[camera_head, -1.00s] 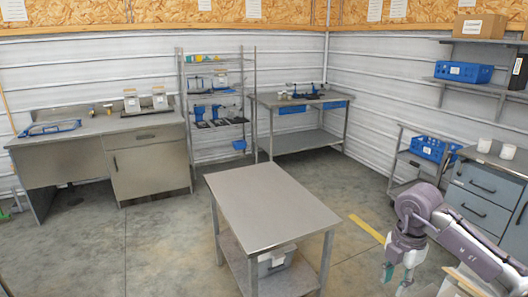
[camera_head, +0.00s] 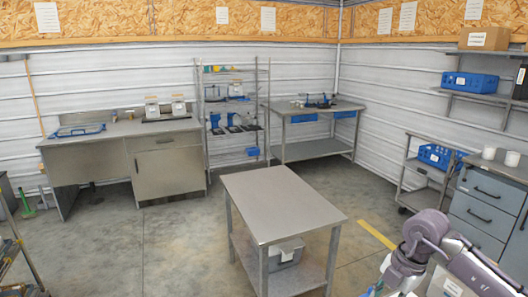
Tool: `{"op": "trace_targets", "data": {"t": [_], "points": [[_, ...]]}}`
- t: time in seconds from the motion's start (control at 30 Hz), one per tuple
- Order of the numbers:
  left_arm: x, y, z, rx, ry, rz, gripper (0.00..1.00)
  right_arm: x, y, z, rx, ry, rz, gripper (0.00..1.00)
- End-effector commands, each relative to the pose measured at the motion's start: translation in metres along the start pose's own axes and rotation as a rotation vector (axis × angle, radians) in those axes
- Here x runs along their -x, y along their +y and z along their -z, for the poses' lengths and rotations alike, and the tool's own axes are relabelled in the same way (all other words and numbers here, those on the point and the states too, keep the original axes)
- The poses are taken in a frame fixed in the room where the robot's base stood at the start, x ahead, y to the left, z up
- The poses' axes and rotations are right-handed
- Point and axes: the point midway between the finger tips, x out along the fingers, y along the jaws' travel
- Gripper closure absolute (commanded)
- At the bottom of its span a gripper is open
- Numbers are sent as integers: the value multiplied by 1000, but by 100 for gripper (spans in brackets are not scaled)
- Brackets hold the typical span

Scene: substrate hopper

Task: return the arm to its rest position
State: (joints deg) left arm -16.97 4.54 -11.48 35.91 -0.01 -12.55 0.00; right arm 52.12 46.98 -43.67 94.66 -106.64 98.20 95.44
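My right arm (camera_head: 428,240) comes in at the lower right of the head view, folded with its elbow up and its forearm pointing down. Its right gripper (camera_head: 376,289) is at the bottom edge, mostly cut off, so I cannot see whether its fingers are open or shut. No object shows in the visible part of it. My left arm and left gripper are out of view.
A steel table (camera_head: 280,203) stands in the middle, with a grey bin (camera_head: 285,253) on its lower shelf. A blue-grey drawer cabinet (camera_head: 485,200) and a cart (camera_head: 425,172) are at right. Open floor (camera_head: 150,245) lies left of the table.

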Motion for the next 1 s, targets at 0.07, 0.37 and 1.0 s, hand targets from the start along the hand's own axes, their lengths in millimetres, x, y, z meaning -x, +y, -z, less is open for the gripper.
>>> {"op": "trace_targets", "data": {"t": [0.07,0.37,1.0], "points": [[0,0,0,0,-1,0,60,-8,8,17,43,54,-42,67],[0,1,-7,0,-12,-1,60,-26,52,125,238,387,-369,67],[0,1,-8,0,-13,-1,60,75,70,126,-895,723,-1660,67]]}}
